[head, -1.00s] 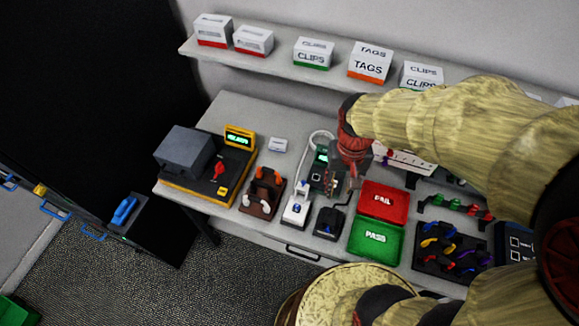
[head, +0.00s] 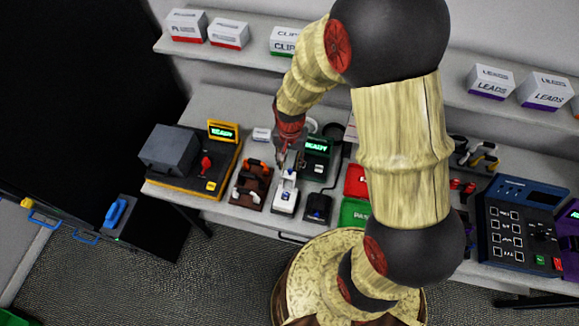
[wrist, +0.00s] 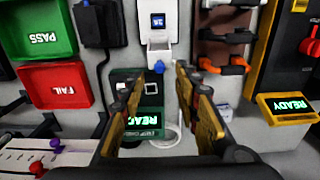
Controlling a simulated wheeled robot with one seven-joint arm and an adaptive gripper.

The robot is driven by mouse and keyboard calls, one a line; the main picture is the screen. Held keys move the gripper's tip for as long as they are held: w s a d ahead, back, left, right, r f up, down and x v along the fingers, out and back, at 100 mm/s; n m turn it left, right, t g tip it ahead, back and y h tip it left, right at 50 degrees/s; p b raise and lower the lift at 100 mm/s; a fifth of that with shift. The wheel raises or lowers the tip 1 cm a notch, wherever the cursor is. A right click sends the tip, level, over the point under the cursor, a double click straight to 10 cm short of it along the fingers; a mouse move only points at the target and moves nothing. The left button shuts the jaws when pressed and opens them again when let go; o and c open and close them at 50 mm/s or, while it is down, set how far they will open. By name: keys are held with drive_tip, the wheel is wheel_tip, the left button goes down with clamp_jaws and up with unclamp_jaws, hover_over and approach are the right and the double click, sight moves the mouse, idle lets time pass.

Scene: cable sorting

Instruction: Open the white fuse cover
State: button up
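A white device (head: 286,191) with a small blue screen stands on the bench. In the wrist view the white device (wrist: 160,22) is at the top centre, with a white block (wrist: 158,55) bearing a blue tab at its near end. I take this block as the white fuse cover but cannot tell whether it is shut. My gripper (wrist: 160,74) is open and empty, its two fingers apart on either side of the line to the blue tab. In the head view my gripper (head: 285,155) is just behind and above the white device, partly hidden by my arm.
A dark green unit with a READY screen (head: 317,147) and a black box (head: 317,207) stand to the right. A brown stand with orange and white clips (head: 251,185) is close on the left, beside a yellow-edged tester (head: 207,180). PASS and FAIL trays (wrist: 65,85) also show.

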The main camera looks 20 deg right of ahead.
sight(290, 170)
drive_tip(key=shift+f, duration=2.05)
drive_tip(key=shift+c, duration=0.2)
drive_tip(key=c, duration=0.7)
clamp_jaws()
